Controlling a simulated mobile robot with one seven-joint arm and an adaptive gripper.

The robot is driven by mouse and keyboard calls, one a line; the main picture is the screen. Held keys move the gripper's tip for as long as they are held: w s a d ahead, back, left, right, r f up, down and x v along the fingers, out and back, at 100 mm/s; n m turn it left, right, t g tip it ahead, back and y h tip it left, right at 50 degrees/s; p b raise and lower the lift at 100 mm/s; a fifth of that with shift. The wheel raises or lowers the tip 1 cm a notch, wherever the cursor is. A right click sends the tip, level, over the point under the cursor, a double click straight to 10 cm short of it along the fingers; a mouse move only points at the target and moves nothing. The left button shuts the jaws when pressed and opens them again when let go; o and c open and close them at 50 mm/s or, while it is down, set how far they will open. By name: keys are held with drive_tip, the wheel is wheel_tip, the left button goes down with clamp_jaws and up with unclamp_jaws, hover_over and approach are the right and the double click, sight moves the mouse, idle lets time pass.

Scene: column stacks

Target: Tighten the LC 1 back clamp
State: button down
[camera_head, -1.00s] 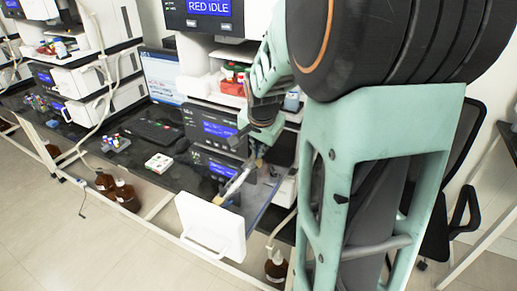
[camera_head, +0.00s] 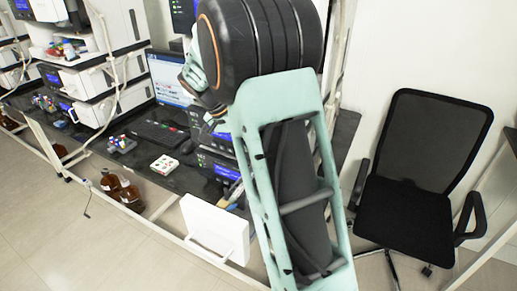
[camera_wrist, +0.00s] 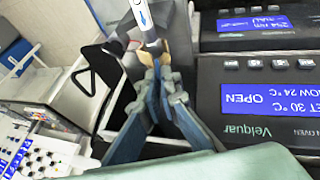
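In the wrist view, a white column (camera_wrist: 143,18) with a blue arrow stands above a brown, block-like clamp part (camera_wrist: 178,48). I cannot tell whether this is the back clamp. My gripper (camera_wrist: 160,72) has its fingertips drawn together just below the column and close to the clamp part. Whether they touch it or hold anything small is hidden. Beside it, a dark Velquar unit shows a blue screen (camera_wrist: 248,98) reading OPEN, upside down. In the head view my arm covers the gripper and clamp, and a white open door panel (camera_head: 214,230) hangs in front.
A white tray with round holes (camera_wrist: 40,160) lies at lower left in the wrist view. In the head view a small white box (camera_head: 164,164), keyboard (camera_head: 158,134) and monitor (camera_head: 168,77) are on the bench. Brown bottles (camera_head: 125,193) stand below; an office chair (camera_head: 415,190) stands right.

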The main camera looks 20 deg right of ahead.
drive_tip(key=shift+w+a+f+g+h+p, duration=0.2)
drive_tip(key=shift+w+a+g+h+p, duration=0.4)
drive_tip(key=shift+g+h, duration=0.35)
drive_tip(key=shift+w+a+f+n+g+h+p, duration=0.1)
drive_tip(key=shift+w+f+n+g+h+p, duration=0.15)
drive_tip(key=shift+g+h, duration=0.25)
drive_tip(key=shift+w+a+f+n+g+h+p, duration=0.1)
drive_tip(key=shift+f+n+g+h+p, duration=0.15)
drive_tip(key=shift+g+h+p, duration=0.15)
drive_tip(key=c, duration=2.6)
unclamp_jaws()
drive_tip(key=shift+f, duration=0.1)
drive_tip(key=shift+c, duration=0.2)
drive_tip(key=o, duration=0.5)
drive_tip(key=shift+c, duration=0.2)
drive_tip(key=v, duration=1.2)
drive_tip(key=shift+w, duration=0.15)
